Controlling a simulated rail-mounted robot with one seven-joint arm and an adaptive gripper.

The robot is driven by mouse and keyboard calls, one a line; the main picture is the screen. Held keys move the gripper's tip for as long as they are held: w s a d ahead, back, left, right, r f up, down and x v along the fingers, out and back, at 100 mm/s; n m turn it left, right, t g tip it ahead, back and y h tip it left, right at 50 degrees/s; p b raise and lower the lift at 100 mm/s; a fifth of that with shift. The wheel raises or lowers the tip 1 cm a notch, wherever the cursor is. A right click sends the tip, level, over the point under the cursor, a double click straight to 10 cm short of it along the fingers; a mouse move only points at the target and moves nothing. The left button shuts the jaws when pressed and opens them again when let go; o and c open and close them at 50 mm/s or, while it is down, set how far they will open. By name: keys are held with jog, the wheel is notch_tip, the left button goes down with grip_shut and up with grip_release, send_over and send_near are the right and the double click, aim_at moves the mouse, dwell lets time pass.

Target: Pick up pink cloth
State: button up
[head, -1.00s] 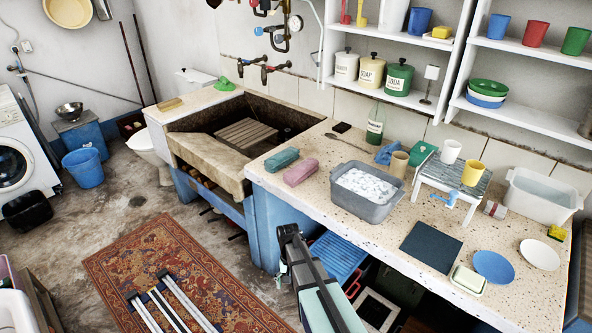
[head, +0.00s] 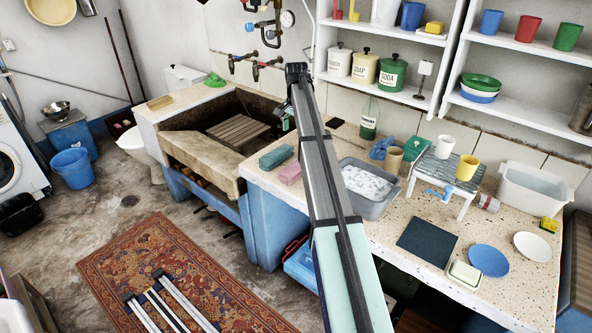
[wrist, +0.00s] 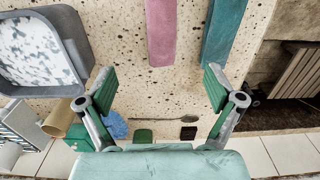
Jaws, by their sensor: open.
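The pink cloth (head: 290,173) is a folded or rolled bar on the speckled counter, in front of the teal cloth (head: 276,157), beside the stone basin. In the wrist view the pink cloth (wrist: 160,32) runs off the top edge, with the teal cloth (wrist: 223,32) to its right. My gripper (wrist: 160,86) is open and empty above the counter. Its two green-padded fingers are spread wide, and the pink cloth lies beyond the fingertips, roughly in line with the gap. In the head view my arm hides most of the gripper.
A grey tub of suds (head: 368,188) stands right of the cloths; it also shows in the wrist view (wrist: 78,42). The stone basin (head: 205,157) lies to the left.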

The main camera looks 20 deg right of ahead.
aim_at(296, 164)
notch_tip(296, 164, down, 12)
jog(key=p, duration=0.3)
jog(key=shift+r, duration=0.1)
jog(key=shift+w+d+f+p, duration=0.15)
jog(key=shift+f+p, duration=0.45)
jog(key=shift+f, duration=0.75)
jog(key=shift+w+f+p, duration=0.1)
jog(key=shift+f+p, duration=0.45)
jog(key=shift+f, duration=0.75)
jog(key=c, duration=1.4)
